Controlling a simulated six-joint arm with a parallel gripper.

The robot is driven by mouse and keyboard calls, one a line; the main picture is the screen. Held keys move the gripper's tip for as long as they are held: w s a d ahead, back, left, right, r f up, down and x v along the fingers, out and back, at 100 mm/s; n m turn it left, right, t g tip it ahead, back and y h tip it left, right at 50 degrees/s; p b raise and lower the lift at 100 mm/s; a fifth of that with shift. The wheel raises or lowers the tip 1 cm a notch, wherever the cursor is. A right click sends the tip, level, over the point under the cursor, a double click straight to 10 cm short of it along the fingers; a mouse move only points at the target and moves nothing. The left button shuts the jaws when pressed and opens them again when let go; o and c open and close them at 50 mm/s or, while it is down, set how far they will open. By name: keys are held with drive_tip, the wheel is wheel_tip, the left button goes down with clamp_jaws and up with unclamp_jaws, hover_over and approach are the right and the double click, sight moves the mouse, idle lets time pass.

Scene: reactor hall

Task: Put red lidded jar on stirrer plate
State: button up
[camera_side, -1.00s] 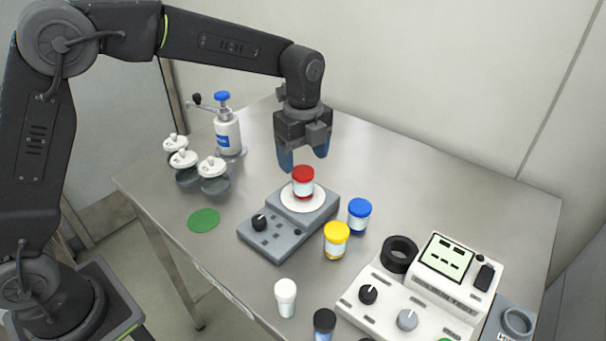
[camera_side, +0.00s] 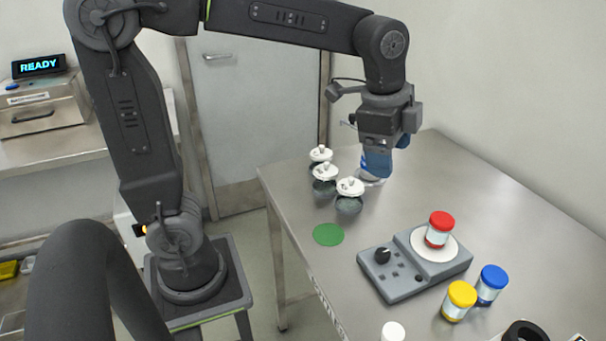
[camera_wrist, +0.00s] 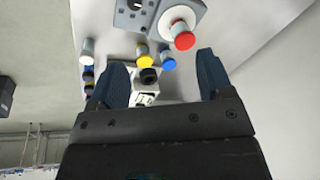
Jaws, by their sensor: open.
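The red lidded jar (camera_side: 439,229) stands upright on the white round top of the grey stirrer plate (camera_side: 385,282). In the wrist view the red lid (camera_wrist: 184,41) and the stirrer plate (camera_wrist: 139,14) show at the top, beyond the fingers. My gripper (camera_side: 391,160) is open and empty, with blue fingers, in the air behind and to the left of the jar, clear of it. In the wrist view my gripper (camera_wrist: 160,85) has its two fingers wide apart with nothing held between them.
Yellow-lidded (camera_side: 459,301) and blue-lidded (camera_side: 490,285) jars stand close to the stirrer plate's right. Several dark jars with white lids (camera_side: 349,196) stand left of my gripper, near a green disc (camera_side: 328,235). A white-lidded jar (camera_side: 393,331) is at the bottom edge.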

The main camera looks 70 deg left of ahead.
drive_tip(key=s+a+f+n+t, duration=0.1)
drive_tip(key=s+n, duration=0.4)
drive_tip(key=s, duration=0.2)
drive_tip(key=s+a+f+n+t, duration=0.2)
drive_tip(key=s+n, duration=0.4)
drive_tip(key=s, duration=0.1)
drive_tip(key=shift+a+f, duration=0.25)
drive_tip(key=shift+f, duration=0.05)
idle(1.2)
